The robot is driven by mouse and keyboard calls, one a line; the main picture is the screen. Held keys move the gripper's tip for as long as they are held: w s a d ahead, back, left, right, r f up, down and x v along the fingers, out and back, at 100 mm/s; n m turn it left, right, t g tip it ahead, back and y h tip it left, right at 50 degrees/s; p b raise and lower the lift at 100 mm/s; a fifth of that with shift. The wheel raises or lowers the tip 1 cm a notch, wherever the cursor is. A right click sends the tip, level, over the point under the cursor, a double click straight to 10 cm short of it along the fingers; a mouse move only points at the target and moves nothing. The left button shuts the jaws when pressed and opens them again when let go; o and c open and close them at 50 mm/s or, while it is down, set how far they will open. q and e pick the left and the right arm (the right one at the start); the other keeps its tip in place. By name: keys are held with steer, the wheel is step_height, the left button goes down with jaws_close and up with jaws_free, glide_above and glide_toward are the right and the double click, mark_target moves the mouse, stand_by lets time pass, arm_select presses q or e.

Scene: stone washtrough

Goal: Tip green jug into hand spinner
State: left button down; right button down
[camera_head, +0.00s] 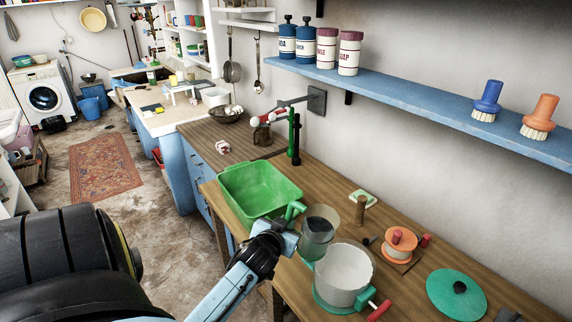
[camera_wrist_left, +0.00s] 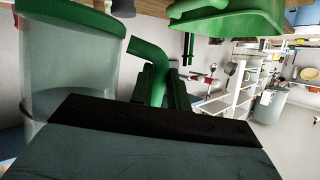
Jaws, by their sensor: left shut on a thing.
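The green jug (camera_head: 318,244) has a clear, greyish body and a green handle; something dark shows in its mouth. It looks nearly upright, beside the hand spinner, on its far left side. I cannot tell if it touches the bench. My left gripper (camera_head: 287,228) is shut on the jug's handle. In the left wrist view the jug (camera_wrist_left: 75,70) fills the left side and its curved handle (camera_wrist_left: 148,58) runs into the jaws (camera_wrist_left: 160,95). The hand spinner (camera_head: 343,275) is a whitish open drum on a green base, with a red crank handle (camera_head: 379,310). My right gripper is out of view.
A green basin (camera_head: 258,188) stands behind the jug. A green lid (camera_head: 456,294), an orange spool (camera_head: 399,244), a brown cylinder (camera_head: 360,209) and a soap dish (camera_head: 363,197) are on the wooden bench. A blue shelf (camera_head: 420,105) with tins and brushes hangs above.

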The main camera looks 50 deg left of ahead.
mark_target(288, 210)
arm_select(q)
step_height(288, 210, up, 2)
steer(key=shift+a+m+y+p, duration=0.15)
steer(key=shift+m+y+p, duration=0.2)
steer(key=shift+m+y, duration=0.2)
steer(key=shift+r, duration=0.1)
stand_by(0.3)
steer(key=shift+r+m+y, duration=0.45)
steer(key=shift+r+m, duration=0.3)
steer(key=shift+m, duration=0.1)
steer(key=shift+w+d+r+m+t+y+b, duration=0.1)
steer(key=shift+d+r+m+t+y+b, duration=0.2)
steer(key=shift+d+r+m+y+b, duration=0.25)
